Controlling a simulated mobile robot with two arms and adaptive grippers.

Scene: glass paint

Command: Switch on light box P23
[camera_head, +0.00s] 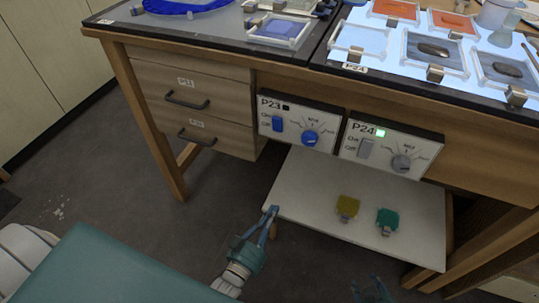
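The P23 control panel (294,134) is on the front of the bench, below the left glass table top. It has a blue rocker switch (277,124) beside the On and Off marks and a blue knob (310,138). Its small indicator (286,108) is dark. The switch's exact tilt is too small to tell. My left gripper (271,209) is below and in front of the panel, apart from it, near the lower shelf's left edge. Its fingertips look close together. My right gripper (367,284) is at the bottom edge, partly cut off, fingers apart and seemingly empty.
The P24 panel (350,158) is just right of P23, with a lit green indicator (380,133); its light box (400,77) glows. The lower shelf (310,205) holds a yellow object (347,207) and a green object (387,218). Drawers (220,85) stand left. Open floor lies left.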

